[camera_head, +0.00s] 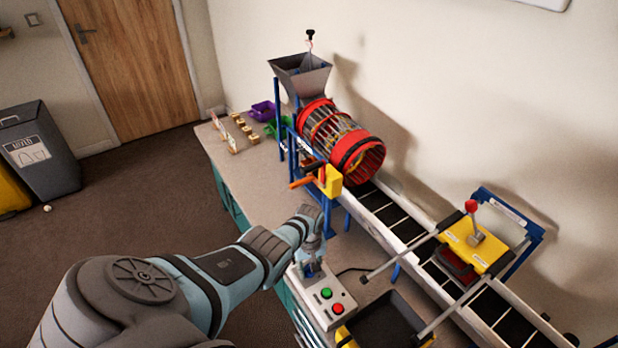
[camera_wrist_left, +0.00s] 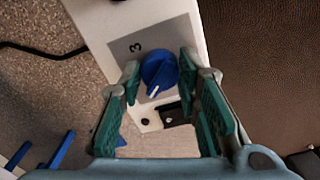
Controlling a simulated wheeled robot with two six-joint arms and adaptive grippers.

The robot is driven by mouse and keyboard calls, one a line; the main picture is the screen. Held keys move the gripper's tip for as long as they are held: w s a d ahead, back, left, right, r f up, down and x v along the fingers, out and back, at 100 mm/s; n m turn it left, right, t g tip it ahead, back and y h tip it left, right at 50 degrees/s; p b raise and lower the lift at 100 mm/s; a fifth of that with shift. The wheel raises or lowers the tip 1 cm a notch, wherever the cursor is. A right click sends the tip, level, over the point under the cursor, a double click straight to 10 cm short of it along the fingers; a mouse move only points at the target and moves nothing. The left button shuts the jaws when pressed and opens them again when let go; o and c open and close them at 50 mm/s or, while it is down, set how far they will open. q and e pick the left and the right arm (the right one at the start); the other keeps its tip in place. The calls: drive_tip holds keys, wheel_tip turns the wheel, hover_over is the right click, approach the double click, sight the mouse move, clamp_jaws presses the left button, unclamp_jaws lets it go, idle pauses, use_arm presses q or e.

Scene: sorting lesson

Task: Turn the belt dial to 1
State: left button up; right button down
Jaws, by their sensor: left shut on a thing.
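The belt dial (camera_wrist_left: 160,68) is a round blue knob on a grey plate of the control box (camera_wrist_left: 178,25). A white mark on it points down and slightly left in the left wrist view. A printed 3 shows beside it, up and left; no other number is readable. My left gripper (camera_head: 313,264) is over the far end of the control box (camera_head: 318,310) in the head view and hides most of the dial there. Its two green-padded fingers are on either side of the dial, shut on it. My right gripper is not in view.
A green button (camera_head: 326,293) and a red button (camera_head: 338,308) sit on the box near my left gripper. The conveyor belt (camera_head: 390,215) runs behind, below a red drum (camera_head: 340,140). A dark bin (camera_head: 345,335) with a yellow edge stands right of the box.

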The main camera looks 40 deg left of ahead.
sight(309, 267)
use_arm(q)
drive_tip(key=shift+n, duration=1.9)
drive_tip(key=shift+w, duration=0.1)
drive_tip(key=o, duration=1.2)
drive_tip(key=shift+a+r, duration=0.1)
drive_tip(key=shift+r, duration=0.45)
wheel_tip(309, 267, up, 11)
